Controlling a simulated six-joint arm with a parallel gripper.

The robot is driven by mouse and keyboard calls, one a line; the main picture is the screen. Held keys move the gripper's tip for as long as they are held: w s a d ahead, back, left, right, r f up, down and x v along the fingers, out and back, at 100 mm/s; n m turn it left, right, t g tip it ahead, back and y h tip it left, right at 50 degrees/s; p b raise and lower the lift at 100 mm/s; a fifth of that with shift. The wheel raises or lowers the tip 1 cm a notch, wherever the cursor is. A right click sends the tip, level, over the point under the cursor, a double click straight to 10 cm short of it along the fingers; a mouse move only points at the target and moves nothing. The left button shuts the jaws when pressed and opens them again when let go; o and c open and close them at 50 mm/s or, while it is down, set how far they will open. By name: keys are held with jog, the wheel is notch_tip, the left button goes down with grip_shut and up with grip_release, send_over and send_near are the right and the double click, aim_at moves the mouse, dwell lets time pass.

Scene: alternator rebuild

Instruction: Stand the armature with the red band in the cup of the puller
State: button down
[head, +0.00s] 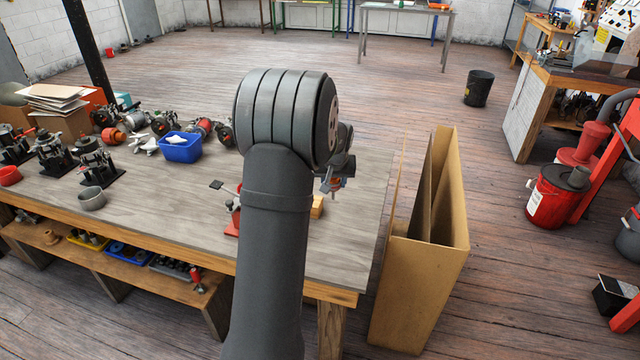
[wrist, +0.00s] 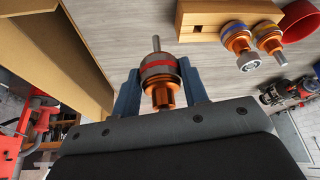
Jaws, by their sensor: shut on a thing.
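The armature with the red band (wrist: 159,67) is between the two blue fingers of my gripper (wrist: 160,80) in the wrist view. Its thin shaft points up in the picture and its copper-coloured end points toward the gripper body. My gripper (head: 334,182) is shut on it, over the right part of the bench in the head view, partly hidden by my arm. A red-based tool (head: 232,226) stands just left of my arm, partly covered. I cannot tell whether it is the puller, and its cup cannot be made out.
A wooden block (wrist: 225,13) lies near two other armatures (wrist: 236,38) (wrist: 268,38), one with a blue band, one yellowish. A red bowl-like thing (wrist: 300,22) is beside them. A cardboard box (head: 425,270) stands right of the bench. A blue bin (head: 181,150) and black-based tools (head: 97,168) stand left.

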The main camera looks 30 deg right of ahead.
jog(key=w+a+r+n+y, duration=0.1)
jog(key=w+a+n, duration=0.15)
jog(key=a, duration=0.65)
jog(key=w+a+r+n+y, duration=0.1)
jog(key=a+n, duration=0.3)
jog(key=a, duration=0.5)
jog(key=shift+m+t, duration=0.25)
jog(key=shift+t, duration=0.05)
jog(key=shift+s+d+f, duration=0.1)
jog(key=shift+d+f, duration=0.05)
jog(key=shift+f, duration=1.05)
jog(key=shift+s+d+f, duration=0.1)
jog(key=shift+f, duration=1.05)
jog(key=shift+f, duration=1)
jog(key=shift+f, duration=0.4)
jog(key=shift+f, duration=0.45)
jog(key=c, duration=0.7)
grip_release()
jog(key=shift+c, duration=0.2)
jog(key=shift+s, duration=0.1)
